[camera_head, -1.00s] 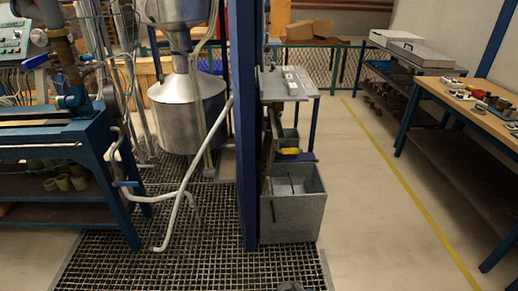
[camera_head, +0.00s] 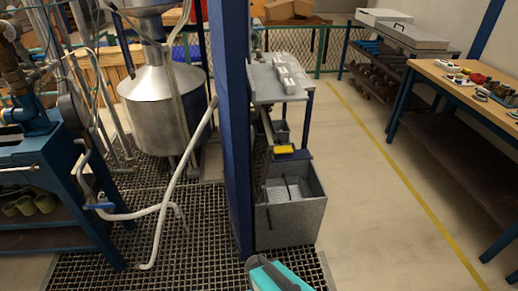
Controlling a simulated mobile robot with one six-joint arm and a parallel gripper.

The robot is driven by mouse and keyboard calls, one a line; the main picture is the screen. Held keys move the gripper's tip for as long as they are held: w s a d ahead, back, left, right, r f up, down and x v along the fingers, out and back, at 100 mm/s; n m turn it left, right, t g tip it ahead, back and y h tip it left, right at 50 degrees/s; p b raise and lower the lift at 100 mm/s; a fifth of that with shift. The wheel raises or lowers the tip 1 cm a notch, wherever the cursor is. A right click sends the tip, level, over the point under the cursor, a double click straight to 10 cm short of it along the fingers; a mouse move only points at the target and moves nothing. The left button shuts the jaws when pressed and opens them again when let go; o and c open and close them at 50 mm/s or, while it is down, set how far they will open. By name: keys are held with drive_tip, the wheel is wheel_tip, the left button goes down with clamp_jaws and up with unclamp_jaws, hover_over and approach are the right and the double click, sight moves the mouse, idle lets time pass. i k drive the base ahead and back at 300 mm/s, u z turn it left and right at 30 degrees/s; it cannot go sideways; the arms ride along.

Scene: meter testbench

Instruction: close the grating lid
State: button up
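A dark metal grating (camera_head: 150,245) with square openings covers the floor at the lower left and middle. It runs under the blue post and the steel vessel. I cannot make out a separate raised lid in it; the grating I see looks flat. A grey and teal part at the bottom edge, just right of the blue post, seems to belong to my arm. No gripper fingers show, so I cannot see whether my gripper is open or holding anything.
A blue post (camera_head: 232,130) stands upright in the middle. A grey open bin (camera_head: 292,215) is right of it, below a small shelf (camera_head: 275,83). A steel vessel (camera_head: 165,105) and blue bench (camera_head: 65,190) stand left. Pale floor (camera_head: 365,200) is clear before the wooden workbench (camera_head: 455,82).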

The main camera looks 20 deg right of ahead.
sight(262, 154)
drive_tip(key=z, duration=0.35)
drive_tip(key=i, duration=1.05)
drive_tip(key=z, duration=0.1)
